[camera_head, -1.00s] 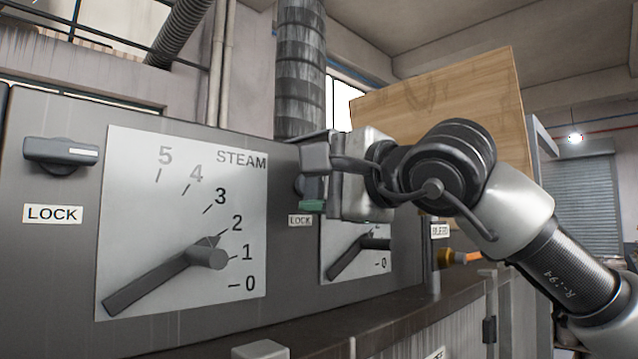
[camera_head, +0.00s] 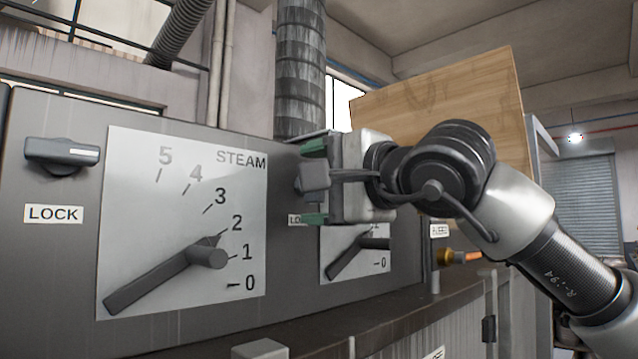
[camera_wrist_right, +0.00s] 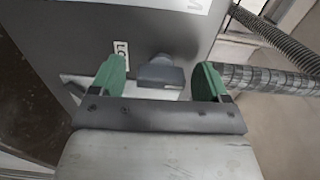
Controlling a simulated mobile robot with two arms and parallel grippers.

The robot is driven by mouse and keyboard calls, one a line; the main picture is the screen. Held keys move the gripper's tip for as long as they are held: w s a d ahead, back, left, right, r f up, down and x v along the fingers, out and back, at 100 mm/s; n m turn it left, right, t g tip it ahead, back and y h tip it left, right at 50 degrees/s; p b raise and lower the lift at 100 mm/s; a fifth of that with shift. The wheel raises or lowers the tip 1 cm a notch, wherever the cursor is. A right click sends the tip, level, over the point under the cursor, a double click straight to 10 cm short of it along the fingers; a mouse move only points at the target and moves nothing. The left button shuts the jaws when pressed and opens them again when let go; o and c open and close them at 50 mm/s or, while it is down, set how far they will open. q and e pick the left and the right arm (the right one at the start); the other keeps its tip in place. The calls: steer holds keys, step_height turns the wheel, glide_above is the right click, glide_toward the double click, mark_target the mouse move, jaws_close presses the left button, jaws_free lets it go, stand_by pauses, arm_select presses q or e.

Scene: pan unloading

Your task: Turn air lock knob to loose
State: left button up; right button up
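My right gripper (camera_head: 313,183) is at the dark panel, right of the large STEAM dial. Its green fingertips are spread one above the other in the head view. In the right wrist view the open gripper (camera_wrist_right: 159,80) has a dark lock knob (camera_wrist_right: 160,72) between its fingers, with a gap visible on each side. A second dark knob (camera_head: 62,152) sits at the left, lying horizontal above a LOCK label (camera_head: 53,214). My left gripper is not in view.
The STEAM dial plate (camera_head: 130,180) with its long lever (camera_head: 150,283) fills the left middle. A smaller dial plate (camera_head: 335,268) sits below my right gripper. A wooden board (camera_head: 450,100) stands behind the arm. A dark ledge (camera_head: 410,305) runs below the panel.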

steer(key=b+v, duration=0.4)
steer(key=v, duration=0.7)
steer(key=shift+w, duration=0.1)
stand_by(0.5)
